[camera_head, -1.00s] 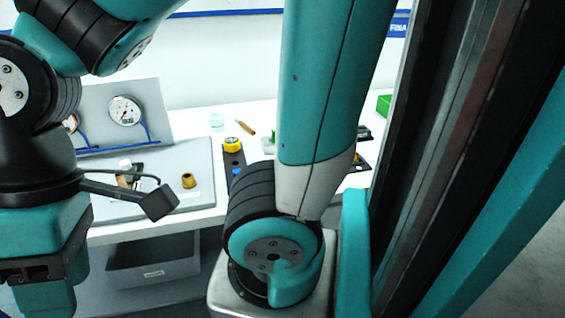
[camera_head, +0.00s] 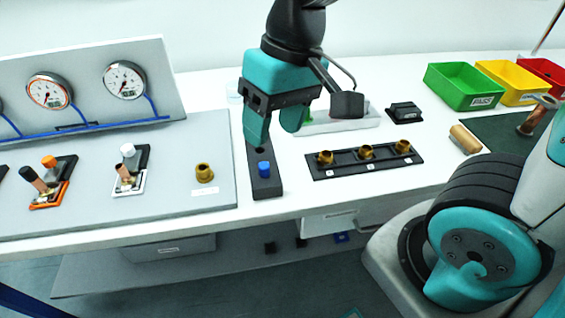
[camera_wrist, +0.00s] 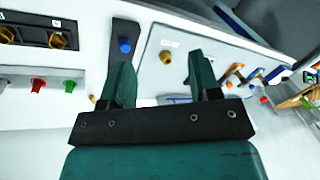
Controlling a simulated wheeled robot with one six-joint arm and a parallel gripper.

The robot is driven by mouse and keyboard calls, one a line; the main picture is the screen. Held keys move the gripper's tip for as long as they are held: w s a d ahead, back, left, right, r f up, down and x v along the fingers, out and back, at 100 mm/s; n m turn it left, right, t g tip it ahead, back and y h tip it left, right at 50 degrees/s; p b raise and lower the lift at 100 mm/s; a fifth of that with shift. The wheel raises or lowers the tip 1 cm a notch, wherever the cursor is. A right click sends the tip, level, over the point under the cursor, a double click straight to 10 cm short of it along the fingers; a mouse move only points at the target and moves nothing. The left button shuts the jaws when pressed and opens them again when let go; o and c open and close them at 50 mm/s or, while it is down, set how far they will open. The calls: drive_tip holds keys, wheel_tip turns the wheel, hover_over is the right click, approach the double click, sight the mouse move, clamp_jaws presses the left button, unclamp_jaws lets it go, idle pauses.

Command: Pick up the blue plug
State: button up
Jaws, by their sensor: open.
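The blue plug (camera_head: 264,168) stands upright in a narrow black holder (camera_head: 266,189) on the white bench, near the holder's front end. In the wrist view the blue plug (camera_wrist: 125,45) is just beyond the left finger's tip, in the dark holder (camera_wrist: 121,29). My gripper (camera_head: 275,130) is open and empty, with its teal fingers pointing down above and behind the plug, apart from it. The wrist view shows a wide gap between the fingers of the gripper (camera_wrist: 160,68). The gripper hides the back of the holder in the head view.
A grey gauge board (camera_head: 222,130) with a brass fitting (camera_head: 204,173) lies left of the holder. A black rack (camera_head: 335,174) with brass fittings lies right. Green (camera_head: 450,93), yellow (camera_head: 500,72) and red bins stand at back right.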

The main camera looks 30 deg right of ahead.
drive_tip(key=w+d+f+m+h, duration=0.1)
drive_tip(key=w+d+f+m, duration=0.1)
drive_tip(key=w+m, duration=0.3)
drive_tip(key=w+d+f+m+h, duration=0.1)
drive_tip(key=w+f+m+h, duration=0.15)
drive_tip(key=w, duration=0.45)
drive_tip(key=m+p, duration=0.1)
drive_tip(key=p, duration=0.1)
hover_over(264, 164)
drive_tip(key=shift+y, duration=0.35)
wheel_tip(264, 164, down, 10)
drive_tip(key=shift+f, duration=0.15)
drive_tip(key=shift+f+p, duration=0.6)
drive_tip(key=shift+f, duration=2.6)
drive_tip(key=c, duration=1)
